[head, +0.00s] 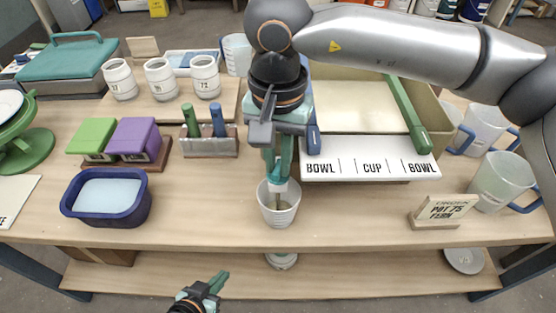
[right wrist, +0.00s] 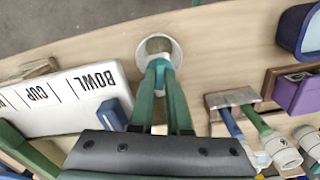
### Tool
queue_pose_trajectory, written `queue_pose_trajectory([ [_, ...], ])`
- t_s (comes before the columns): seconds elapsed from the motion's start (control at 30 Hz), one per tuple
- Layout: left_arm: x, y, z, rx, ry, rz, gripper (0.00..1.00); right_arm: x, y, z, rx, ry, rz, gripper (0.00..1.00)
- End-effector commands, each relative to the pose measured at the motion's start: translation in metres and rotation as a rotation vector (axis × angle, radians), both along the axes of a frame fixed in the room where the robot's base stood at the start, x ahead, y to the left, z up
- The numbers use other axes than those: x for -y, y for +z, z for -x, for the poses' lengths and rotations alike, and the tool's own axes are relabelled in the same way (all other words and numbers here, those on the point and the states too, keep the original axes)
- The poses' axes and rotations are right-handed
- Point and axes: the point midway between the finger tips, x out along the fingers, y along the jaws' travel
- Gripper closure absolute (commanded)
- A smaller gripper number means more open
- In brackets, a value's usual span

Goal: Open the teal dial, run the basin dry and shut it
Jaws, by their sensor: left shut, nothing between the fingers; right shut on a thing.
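My right gripper (head: 279,178) points down above a white cup (head: 278,217) near the table's front edge. It is shut on a small teal piece, which shows at the fingertips in the right wrist view (right wrist: 159,65). I cannot tell whether this piece is the teal dial. A thin stem shows below it inside the cup, over a grey-brown inside. A dark blue tub (head: 107,216) holding pale blue liquid stands at the left; I cannot tell whether it is the basin. My left gripper (head: 217,284) is shut and empty, low in front of the table.
A rack (head: 208,148) with green- and blue-handled tools stands left of the cup. A tray box with a white labelled front (head: 372,167) stands to the right. A sign (head: 445,210) and clear jugs are further right. Another white vessel (head: 281,261) is on the lower shelf.

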Motion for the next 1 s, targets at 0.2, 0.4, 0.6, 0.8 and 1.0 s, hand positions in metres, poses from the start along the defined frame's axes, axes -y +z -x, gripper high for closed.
queue_pose_trajectory([
  [0.2,0.0014,-0.0014,-0.0020,-0.001,-0.004,0.000,1.00,-0.0002,0.0001,0.0001,-0.001,0.049,-0.001,1.00],
  [0.4,0.0020,-0.0016,-0.0019,-0.001,-0.006,0.000,1.00,-0.0002,0.0005,0.0001,-0.001,0.059,0.000,1.00],
  [0.6,0.0023,-0.0016,-0.0017,0.000,-0.006,0.000,1.00,-0.0003,0.0006,0.0002,-0.001,0.059,-0.001,1.00],
  [0.8,0.0023,-0.0022,-0.0007,-0.001,-0.006,0.001,1.00,-0.0002,0.0005,0.0001,-0.001,0.058,0.000,0.69],
  [1.0,0.0021,-0.0038,0.0018,-0.006,-0.006,0.001,1.00,-0.0001,0.0002,0.0001,0.000,0.058,0.000,0.55],
])
